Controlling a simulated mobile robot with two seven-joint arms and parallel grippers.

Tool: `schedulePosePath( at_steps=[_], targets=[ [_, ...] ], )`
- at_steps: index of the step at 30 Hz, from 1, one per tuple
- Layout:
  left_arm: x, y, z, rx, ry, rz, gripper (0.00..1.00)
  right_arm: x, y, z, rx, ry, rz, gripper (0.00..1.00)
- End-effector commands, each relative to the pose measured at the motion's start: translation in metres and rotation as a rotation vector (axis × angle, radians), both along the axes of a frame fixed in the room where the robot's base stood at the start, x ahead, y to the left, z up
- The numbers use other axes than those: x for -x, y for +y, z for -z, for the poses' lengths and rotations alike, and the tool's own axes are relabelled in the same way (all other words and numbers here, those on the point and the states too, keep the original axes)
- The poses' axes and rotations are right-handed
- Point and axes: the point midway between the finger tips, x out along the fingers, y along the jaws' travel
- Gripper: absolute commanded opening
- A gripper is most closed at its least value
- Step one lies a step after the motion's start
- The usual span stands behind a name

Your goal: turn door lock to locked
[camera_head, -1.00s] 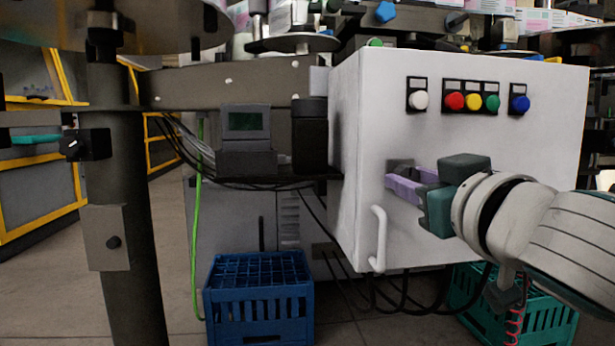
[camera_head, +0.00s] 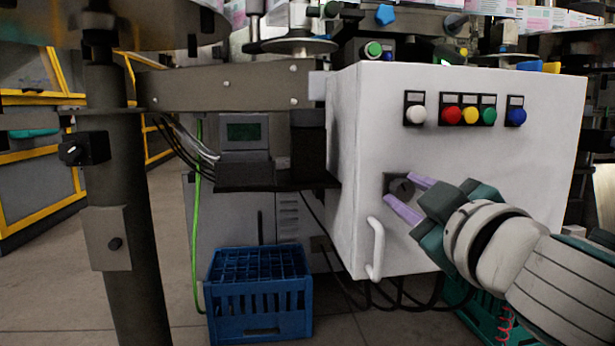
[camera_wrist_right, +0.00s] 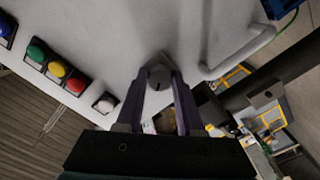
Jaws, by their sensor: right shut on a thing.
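The door lock is a dark round knob (camera_head: 402,187) on a square plate on the front of the white cabinet door (camera_head: 470,190), above the white handle. My right gripper (camera_head: 401,190) reaches in from the lower right, its two purple fingers tilted, with their tips on either side of the knob. In the right wrist view the knob (camera_wrist_right: 158,84) sits between the fingertips (camera_wrist_right: 160,77), and the gripper is shut on it. A short dark mark shows on the knob's face there. My left gripper is out of view.
A white bar handle (camera_head: 376,248) stands out from the door just below the lock. Coloured push buttons (camera_head: 470,115) sit higher on the door. A blue crate (camera_head: 260,300) is on the floor at left, and a green crate (camera_head: 480,325) is partly behind my arm.

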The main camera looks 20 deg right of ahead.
Motion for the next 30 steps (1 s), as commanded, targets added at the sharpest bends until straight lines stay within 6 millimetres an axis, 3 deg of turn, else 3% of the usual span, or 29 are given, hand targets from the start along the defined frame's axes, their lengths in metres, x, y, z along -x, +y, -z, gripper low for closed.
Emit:
schedulePosePath(
  at_steps=[12, 30],
  targets=[
    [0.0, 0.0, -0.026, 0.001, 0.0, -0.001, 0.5, 0.0, 0.0, -0.003, 0.386, 0.092, -0.001, 0.0],
    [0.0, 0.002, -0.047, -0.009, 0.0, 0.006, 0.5, 0.0, 0.0, -0.002, 0.879, 0.209, -0.002, 0.0]
  ],
)
